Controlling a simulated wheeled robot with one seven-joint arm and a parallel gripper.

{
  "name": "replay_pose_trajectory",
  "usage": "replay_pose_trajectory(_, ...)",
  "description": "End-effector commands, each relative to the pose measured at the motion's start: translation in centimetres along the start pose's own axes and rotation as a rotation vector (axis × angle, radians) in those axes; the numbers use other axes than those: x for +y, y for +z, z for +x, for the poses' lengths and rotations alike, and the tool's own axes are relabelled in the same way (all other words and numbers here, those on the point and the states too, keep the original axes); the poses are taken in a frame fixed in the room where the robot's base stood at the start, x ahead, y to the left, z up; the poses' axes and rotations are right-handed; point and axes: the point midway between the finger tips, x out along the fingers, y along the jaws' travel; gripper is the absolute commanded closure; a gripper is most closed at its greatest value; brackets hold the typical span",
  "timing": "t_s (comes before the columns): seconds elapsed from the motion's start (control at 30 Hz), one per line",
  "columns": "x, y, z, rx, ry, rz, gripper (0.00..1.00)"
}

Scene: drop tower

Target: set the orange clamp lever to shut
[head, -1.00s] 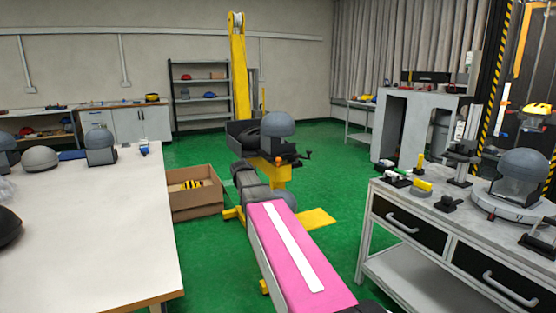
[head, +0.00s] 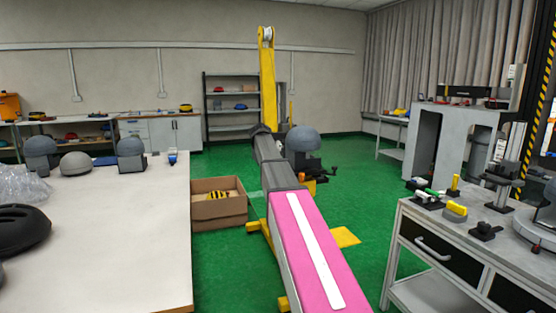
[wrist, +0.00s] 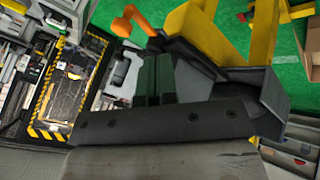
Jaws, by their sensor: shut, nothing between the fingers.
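In the wrist view an orange lever (wrist: 130,18) with a rounded end stands at the top, just beyond and left of my fingertips. Its lower end meets a dark part beside a yellow frame (wrist: 200,30). I see a gap between it and my fingers, but cannot judge the depth. My gripper (wrist: 152,60) is shut and empty. In the head view my arm hides the gripper. A grey dome (head: 303,139) stands just right of my arm's far end, with a small orange part (head: 309,186) below it, partly hidden. I cannot tell the lever's setting.
A yellow tower (head: 267,75) rises behind. A cardboard box (head: 219,211) sits on the floor left of my arm. A white table (head: 110,245) is at left and a workbench with drawers (head: 440,235) at right. Green floor (head: 365,215) is open between arm and workbench.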

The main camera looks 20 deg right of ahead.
Motion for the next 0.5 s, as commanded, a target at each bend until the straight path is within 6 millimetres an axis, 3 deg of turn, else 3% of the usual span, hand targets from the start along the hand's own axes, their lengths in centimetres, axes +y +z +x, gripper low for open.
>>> replay_pose_trajectory(0.3,0.3,0.1,5.8,-0.001,0.000,0.000,1.00)
replay_pose_trajectory(0.5,2.6,0.3,7.0,-0.001,-0.001,0.000,1.00)
